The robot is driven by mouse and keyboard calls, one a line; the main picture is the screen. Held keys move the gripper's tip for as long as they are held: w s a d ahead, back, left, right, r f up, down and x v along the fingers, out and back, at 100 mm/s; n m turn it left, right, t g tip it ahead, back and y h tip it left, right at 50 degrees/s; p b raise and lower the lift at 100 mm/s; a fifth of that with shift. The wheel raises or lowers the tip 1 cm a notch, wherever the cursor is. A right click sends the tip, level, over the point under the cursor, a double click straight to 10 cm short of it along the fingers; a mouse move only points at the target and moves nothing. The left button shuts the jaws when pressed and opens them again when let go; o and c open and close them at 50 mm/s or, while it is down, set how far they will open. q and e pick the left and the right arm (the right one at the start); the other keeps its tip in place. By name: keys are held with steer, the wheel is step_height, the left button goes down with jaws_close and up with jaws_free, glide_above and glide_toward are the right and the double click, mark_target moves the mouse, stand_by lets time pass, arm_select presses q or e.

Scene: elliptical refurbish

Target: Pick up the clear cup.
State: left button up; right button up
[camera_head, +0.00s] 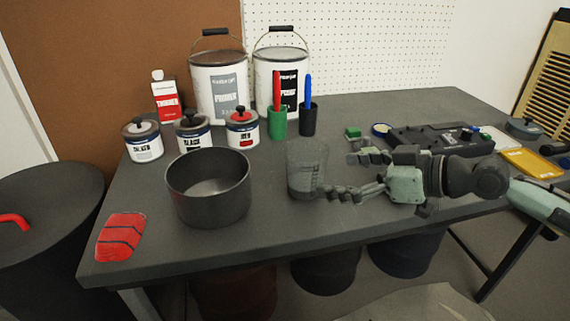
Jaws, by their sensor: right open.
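The clear cup (306,172) stands upright on the dark table, to the right of the dark pot. It looks grey and see-through, with markings on its side. My right gripper (338,175) comes in from the right with its fingers spread open and pointing at the cup. The lower fingertip overlaps the cup's lower right edge in the picture; I cannot tell if it touches. The upper finger is to the right of the cup, apart from it in the picture. Nothing is held between the fingers. My left gripper is not in view.
A dark pot (208,188) stands left of the cup. Behind are small paint cans (242,133), a green holder (277,121) and a dark holder (308,122) with brushes or markers. A dark case (440,139) lies beyond my right arm.

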mark_target(308, 172)
steer(key=shift+w+a+f, duration=0.1)
steer(key=shift+w+a, duration=0.2)
steer(key=shift+a, duration=0.25)
steer(key=x, duration=0.6)
steer(key=shift+f+p, duration=0.1)
steer(key=shift+p, duration=0.3)
steer(key=shift+w+a+f, duration=0.2)
steer(key=shift+w+a, duration=0.05)
steer(key=shift+a, duration=0.1)
steer(key=shift+c, duration=1.4)
steer(key=c, duration=0.7)
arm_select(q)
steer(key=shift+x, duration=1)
arm_select(e)
steer(key=c, duration=0.4)
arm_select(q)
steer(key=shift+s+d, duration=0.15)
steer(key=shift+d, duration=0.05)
arm_select(e)
steer(key=shift+r, duration=0.25)
